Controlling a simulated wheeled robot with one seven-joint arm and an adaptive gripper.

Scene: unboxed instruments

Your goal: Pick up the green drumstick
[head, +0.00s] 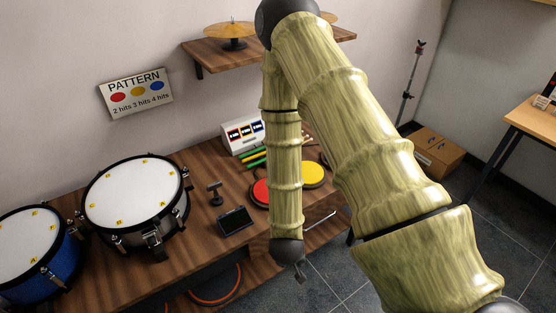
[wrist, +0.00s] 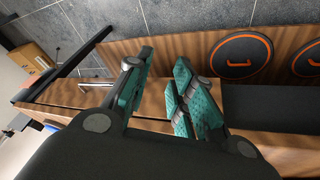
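Several thin sticks lie side by side on the wooden bench in the head view, in front of a small white box with coloured labels. At least one is a green drumstick (head: 256,161); the sticks are small here and partly cut off by my arm. The wrist view does not show it. My gripper (head: 299,274) hangs low past the bench's front edge, below and right of the sticks and well apart from them. In the wrist view my gripper (wrist: 162,75) has its teal-padded fingers apart, with nothing between them.
The bench (head: 195,240) also holds a white-headed drum (head: 130,193), a dark tablet (head: 236,221), a red pad (head: 261,192) and a yellow pad (head: 313,175). A shelf with cymbals (head: 229,30) is above. A cardboard box (head: 437,152) sits on the floor at right.

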